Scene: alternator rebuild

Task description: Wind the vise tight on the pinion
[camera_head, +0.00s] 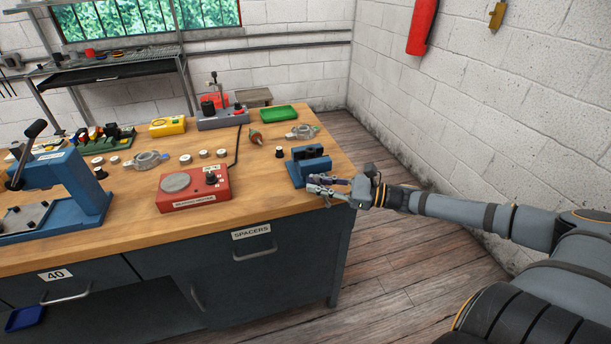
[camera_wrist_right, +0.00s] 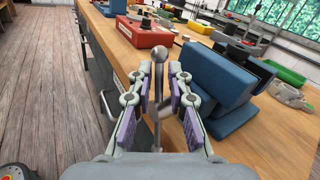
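The blue vise (camera_head: 310,168) stands at the right front corner of the wooden bench; in the right wrist view its blue body (camera_wrist_right: 215,80) fills the middle right. Its metal handle bar, with a ball end (camera_wrist_right: 187,51), stands out toward me. My right gripper (camera_head: 328,187) is at the vise's front, and in the wrist view its fingers (camera_wrist_right: 160,85) lie on either side of the bar, apart and seemingly not clamped on it. My left gripper is out of view.
A red box with a round grey plate (camera_head: 195,187) stands left of the vise. A blue press (camera_head: 60,190) is at the far left. A small black-topped part (camera_head: 279,152), a green tray (camera_head: 278,115) and a clear-grey ring part (camera_head: 303,131) lie behind the vise.

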